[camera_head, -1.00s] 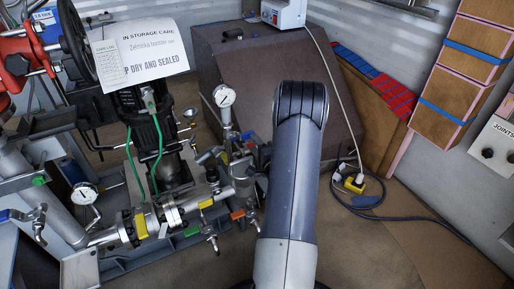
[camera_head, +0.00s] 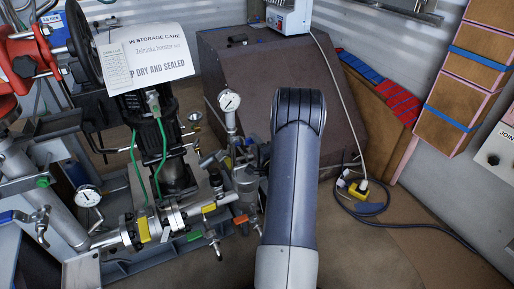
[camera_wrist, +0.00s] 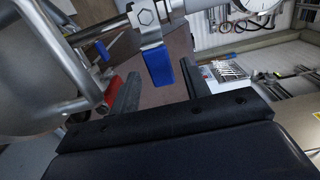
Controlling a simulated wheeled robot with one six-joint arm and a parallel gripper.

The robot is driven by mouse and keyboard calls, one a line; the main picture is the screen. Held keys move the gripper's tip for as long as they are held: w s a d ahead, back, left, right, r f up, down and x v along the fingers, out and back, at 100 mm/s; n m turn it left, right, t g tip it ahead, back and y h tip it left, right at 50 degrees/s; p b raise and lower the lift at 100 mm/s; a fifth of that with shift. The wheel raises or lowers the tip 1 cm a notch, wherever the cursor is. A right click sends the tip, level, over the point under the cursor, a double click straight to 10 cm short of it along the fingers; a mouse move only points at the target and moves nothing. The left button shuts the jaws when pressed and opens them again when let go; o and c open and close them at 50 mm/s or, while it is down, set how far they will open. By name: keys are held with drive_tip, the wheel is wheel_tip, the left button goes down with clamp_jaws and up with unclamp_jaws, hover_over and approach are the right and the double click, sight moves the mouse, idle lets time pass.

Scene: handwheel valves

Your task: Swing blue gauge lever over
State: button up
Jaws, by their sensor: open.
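In the wrist view the blue lever (camera_wrist: 160,67) hangs from a bright metal bracket with a hex nut, on a steel valve. My gripper (camera_wrist: 160,72) is open, with its two dark fingers on either side of the blue handle. Gaps show between the handle and both fingers, so it is not clamped. Part of a round gauge dial (camera_wrist: 257,3) shows at the top edge. In the head view a white-faced gauge (camera_head: 229,101) stands upright on the pipework. There my gripper is hidden behind my own arm.
A red handle (camera_wrist: 108,92) lies close to the left finger in the wrist view. A large metal cylinder fills the left there. In the head view, orange (camera_head: 240,219) and green (camera_head: 194,236) handles sit low on the pipework. Floor at right is mostly clear, with a cable (camera_head: 420,222).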

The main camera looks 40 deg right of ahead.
drive_tip(key=shift+w+d, duration=0.1)
drive_tip(key=shift+w, duration=0.55)
drive_tip(key=shift+w, duration=0.2)
drive_tip(key=shift+c, duration=0.6)
drive_tip(key=c, duration=0.7)
drive_tip(key=shift+o, duration=0.2)
